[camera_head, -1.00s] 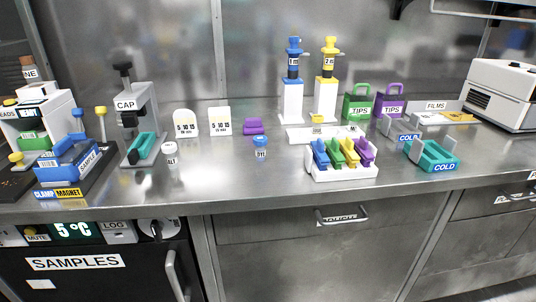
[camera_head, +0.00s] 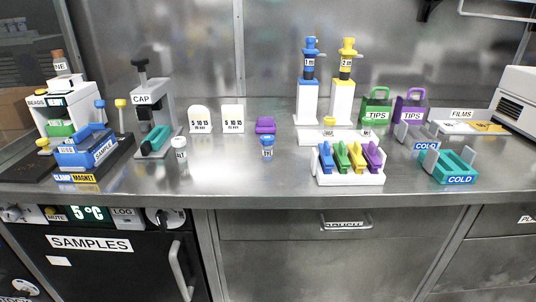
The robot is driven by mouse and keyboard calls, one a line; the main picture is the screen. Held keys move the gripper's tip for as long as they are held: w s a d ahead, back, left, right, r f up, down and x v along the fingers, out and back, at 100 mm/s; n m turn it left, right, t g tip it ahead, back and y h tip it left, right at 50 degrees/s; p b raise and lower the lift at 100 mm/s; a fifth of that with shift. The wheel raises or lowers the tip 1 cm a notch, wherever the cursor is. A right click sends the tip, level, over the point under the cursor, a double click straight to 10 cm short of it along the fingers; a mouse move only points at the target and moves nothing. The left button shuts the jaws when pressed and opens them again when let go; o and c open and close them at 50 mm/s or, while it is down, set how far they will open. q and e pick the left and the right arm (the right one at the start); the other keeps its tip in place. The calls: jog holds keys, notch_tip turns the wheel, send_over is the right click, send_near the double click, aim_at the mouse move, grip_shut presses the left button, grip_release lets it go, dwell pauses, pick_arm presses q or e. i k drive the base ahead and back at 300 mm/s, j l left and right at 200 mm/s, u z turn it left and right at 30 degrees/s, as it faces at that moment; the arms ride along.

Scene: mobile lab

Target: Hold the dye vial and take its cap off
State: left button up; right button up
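The dye vial (camera_head: 267,153) stands upright on the steel bench, near the middle, with a label that seems to read DYE. Its blue cap (camera_head: 267,140) is on top of it. A small white vial (camera_head: 180,149) with a white top, its label too small to read surely, stands further left, in front of the cap press. Neither of my grippers shows in the head view.
A purple block (camera_head: 265,125) lies just behind the dye vial. A white rack (camera_head: 348,179) of coloured clips stands to its right, and the CAP press (camera_head: 153,115) to the left. The steel bench (camera_head: 235,175) is clear in front of the vial.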

aim_at(267, 151)
jog(key=z, duration=0.35)
jog(key=i+j+z, duration=0.1)
jog(key=j+z, duration=0.55)
jog(key=j, duration=0.15)
jog(key=i+j+z, duration=0.2)
jog(key=j, duration=0.75)
jog(key=k+l, duration=0.05)
jog(key=k, duration=0.05)
